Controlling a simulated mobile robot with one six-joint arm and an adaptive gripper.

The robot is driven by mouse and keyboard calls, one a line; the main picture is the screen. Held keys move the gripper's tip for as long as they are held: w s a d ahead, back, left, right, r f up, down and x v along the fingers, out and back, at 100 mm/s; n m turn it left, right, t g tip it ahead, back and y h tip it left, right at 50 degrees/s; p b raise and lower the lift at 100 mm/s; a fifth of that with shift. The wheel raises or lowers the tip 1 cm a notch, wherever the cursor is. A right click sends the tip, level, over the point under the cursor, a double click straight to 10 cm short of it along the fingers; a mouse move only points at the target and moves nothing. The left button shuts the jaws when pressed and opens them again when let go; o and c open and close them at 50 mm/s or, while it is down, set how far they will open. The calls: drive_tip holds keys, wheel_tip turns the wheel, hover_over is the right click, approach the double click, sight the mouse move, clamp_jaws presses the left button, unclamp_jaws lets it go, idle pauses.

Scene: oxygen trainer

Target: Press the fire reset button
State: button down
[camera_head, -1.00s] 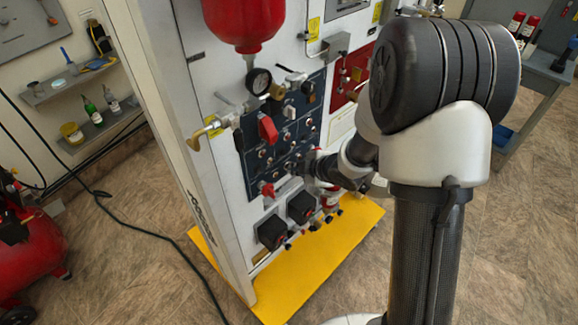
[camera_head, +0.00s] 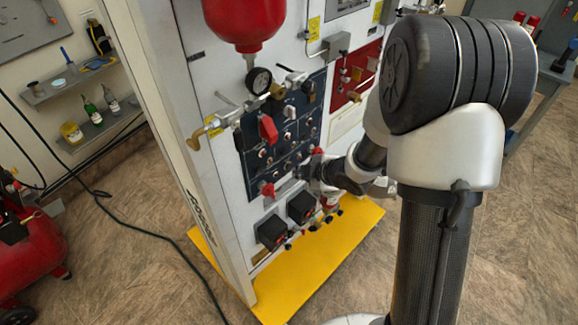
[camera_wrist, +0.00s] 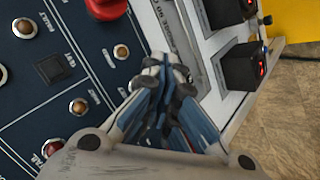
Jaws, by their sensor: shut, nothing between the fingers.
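The dark blue control panel (camera_head: 283,127) stands on the white cabinet face and carries several small round buttons and red knobs. In the wrist view the panel (camera_wrist: 30,90) fills the left side. It shows round buttons (camera_wrist: 121,51), a dark square button (camera_wrist: 55,68) and a red knob (camera_wrist: 106,7). Labels like FAULT and TEST are partly readable. I cannot read a fire reset label, so I cannot tell which button it is. My gripper (camera_wrist: 164,68) is shut and empty, pointing at the panel's lower edge. In the head view my gripper (camera_head: 306,172) is small at the panel's lower right.
Black boxes (camera_head: 301,206) with red lights sit below the panel. A brass valve (camera_head: 204,133), a gauge (camera_head: 259,80) and a red tank (camera_head: 240,22) protrude above and left. A red panel (camera_head: 354,77) is at upper right. A yellow platform (camera_head: 290,283) lies underneath.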

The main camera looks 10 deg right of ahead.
drive_tip(key=s+d, duration=0.1)
drive_tip(key=s, duration=0.1)
drive_tip(key=s+d, duration=0.2)
idle(0.3)
idle(0.5)
drive_tip(key=s+d+r+m+h, duration=0.3)
drive_tip(key=s+r+m, duration=0.15)
drive_tip(key=r, duration=0.35)
drive_tip(key=s+d+r+m+h, duration=0.3)
drive_tip(key=r+m, duration=0.2)
drive_tip(key=r, duration=0.2)
drive_tip(key=s+a+r+m+g+y, duration=0.1)
drive_tip(key=s+a+m, duration=0.3)
drive_tip(key=s, duration=0.5)
drive_tip(key=s+a+r+m+g+y, duration=0.1)
drive_tip(key=s+a+r+m+g, duration=0.1)
drive_tip(key=s, duration=0.8)
drive_tip(key=shift+a+r+m+g, duration=0.3)
drive_tip(key=shift+a+r+m, duration=0.55)
drive_tip(key=shift+a+r, duration=0.15)
idle(0.7)
